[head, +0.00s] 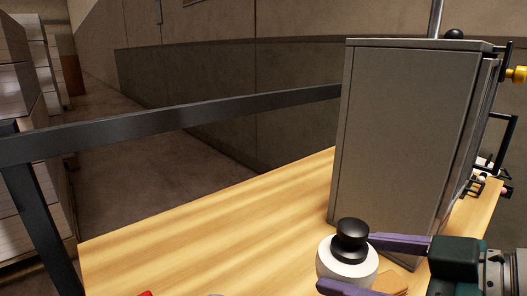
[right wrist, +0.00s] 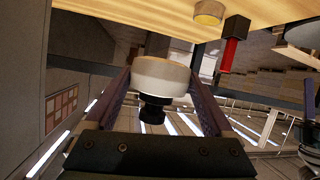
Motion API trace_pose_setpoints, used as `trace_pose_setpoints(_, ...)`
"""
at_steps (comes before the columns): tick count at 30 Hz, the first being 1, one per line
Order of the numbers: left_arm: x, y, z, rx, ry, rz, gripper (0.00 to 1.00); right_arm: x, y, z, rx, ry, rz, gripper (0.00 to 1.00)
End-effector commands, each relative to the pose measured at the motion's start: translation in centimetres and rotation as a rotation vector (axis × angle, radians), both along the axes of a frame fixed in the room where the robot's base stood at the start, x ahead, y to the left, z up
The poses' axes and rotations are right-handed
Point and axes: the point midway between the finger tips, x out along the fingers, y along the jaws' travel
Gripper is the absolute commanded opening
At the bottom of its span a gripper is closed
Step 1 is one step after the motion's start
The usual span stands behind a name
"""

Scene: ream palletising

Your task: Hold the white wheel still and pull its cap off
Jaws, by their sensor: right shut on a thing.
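The white wheel (head: 334,262) is at the near edge of the wooden table in the head view, with its black cap (head: 352,240) on top. My right gripper (head: 356,265) comes in from the right with its purple fingers on either side of the wheel. In the right wrist view the wheel (right wrist: 160,76) sits between the fingertips, and the black cap (right wrist: 152,110) points toward the palm. The gripper is shut on the wheel; the cap is still on it.
A tall grey cabinet (head: 395,130) stands on the table (head: 220,235) just behind the wheel. A tan block (head: 392,283) lies beside the wheel. In the right wrist view, a black-and-red object (right wrist: 233,45) and a yellow round piece (right wrist: 208,14) are near the table edge. The table's left part is largely clear.

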Motion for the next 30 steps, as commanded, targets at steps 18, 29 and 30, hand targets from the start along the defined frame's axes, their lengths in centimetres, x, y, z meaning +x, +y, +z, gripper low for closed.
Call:
trace_pose_setpoints(18,0.0,0.0,3.0,0.000,0.000,0.000,0.75,-0.4,-0.3,10.8,0.004,0.000,0.067,0.00)
trace_pose_setpoints(29,0.0,0.0,7.5,0.000,0.000,0.000,0.75,-4.1,-2.3,24.2,0.003,0.001,0.176,0.00)
trace_pose_setpoints(30,0.0,0.0,8.0,0.000,0.000,0.000,0.75,-4.7,-2.6,25.4,0.004,0.002,0.184,0.00)
